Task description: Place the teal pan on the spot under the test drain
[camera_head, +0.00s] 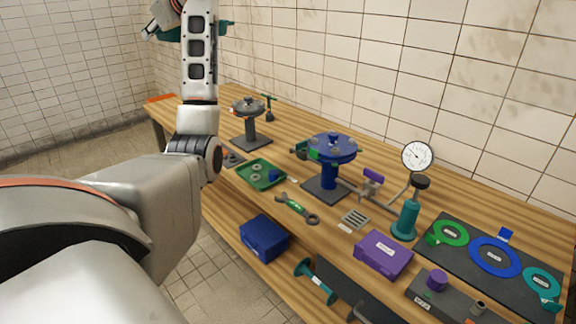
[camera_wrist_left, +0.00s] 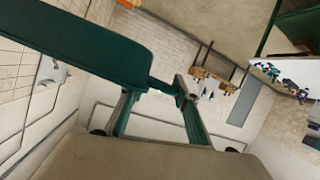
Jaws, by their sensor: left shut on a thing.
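The teal pan (camera_head: 187,33) is high at the top left of the head view, partly hidden behind my left arm. In the left wrist view the pan (camera_wrist_left: 80,45) crosses the upper left as a dark teal slab. My left gripper (camera_wrist_left: 160,86) is shut on its edge and holds it in the air, away from the table. A teal hand pump with a white dial gauge (camera_head: 417,156) stands at the right of the table. A grey slotted plate (camera_head: 355,218) lies in front of it. I cannot tell which spot is under the test drain. My right gripper is not in view.
The wooden table (camera_head: 232,99) holds a blue flange stand (camera_head: 331,150), a grey stand (camera_head: 249,108), a green tray (camera_head: 279,183), a wrench (camera_head: 297,208), a purple box (camera_head: 383,254) and a dark mat with rings (camera_head: 470,258). A blue box (camera_head: 263,238) sits lower at the front. Tiled walls close the back.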

